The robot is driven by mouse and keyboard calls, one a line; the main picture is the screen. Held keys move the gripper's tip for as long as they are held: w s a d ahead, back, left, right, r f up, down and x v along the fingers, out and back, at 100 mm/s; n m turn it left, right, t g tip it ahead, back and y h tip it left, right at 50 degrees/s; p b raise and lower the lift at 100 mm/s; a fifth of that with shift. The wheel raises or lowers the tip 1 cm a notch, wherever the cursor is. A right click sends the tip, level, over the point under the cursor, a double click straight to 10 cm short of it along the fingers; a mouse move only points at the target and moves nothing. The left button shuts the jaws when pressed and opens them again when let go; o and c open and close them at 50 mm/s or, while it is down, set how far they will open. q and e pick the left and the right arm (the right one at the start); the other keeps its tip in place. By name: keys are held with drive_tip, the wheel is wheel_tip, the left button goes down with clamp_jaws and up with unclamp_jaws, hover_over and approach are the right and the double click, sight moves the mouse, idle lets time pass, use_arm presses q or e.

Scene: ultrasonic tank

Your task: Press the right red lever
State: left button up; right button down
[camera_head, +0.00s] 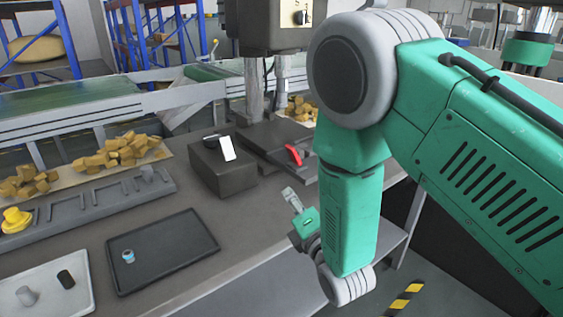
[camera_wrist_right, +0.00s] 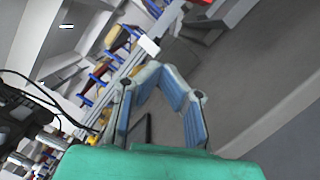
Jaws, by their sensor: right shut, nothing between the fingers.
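One red lever (camera_head: 293,154) shows in the head view, on a low dark unit (camera_head: 262,137) on the table, just left of my right arm. Any other red lever is out of sight, and my arm hides part of the area to the right. My right gripper (camera_head: 290,196) is below and in front of the lever, near the table's front edge, apart from it and empty. In the wrist view, my right gripper's blue-padded fingers (camera_wrist_right: 156,70) come together at their tips. A bit of red (camera_wrist_right: 204,2) shows at that view's top edge. My left gripper is not in view.
A dark box (camera_head: 223,172) with a white plate stands left of the lever. A black tray (camera_head: 165,255) and a light tray (camera_head: 45,285) lie further left. A column (camera_head: 254,90) rises behind the lever. Bare table lies between the black tray and the box.

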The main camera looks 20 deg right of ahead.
sight(294, 155)
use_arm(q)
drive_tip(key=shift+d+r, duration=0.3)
use_arm(e)
drive_tip(key=w+d+r, duration=0.3)
drive_tip(key=w, duration=0.8)
drive_tip(key=shift+m, duration=0.4)
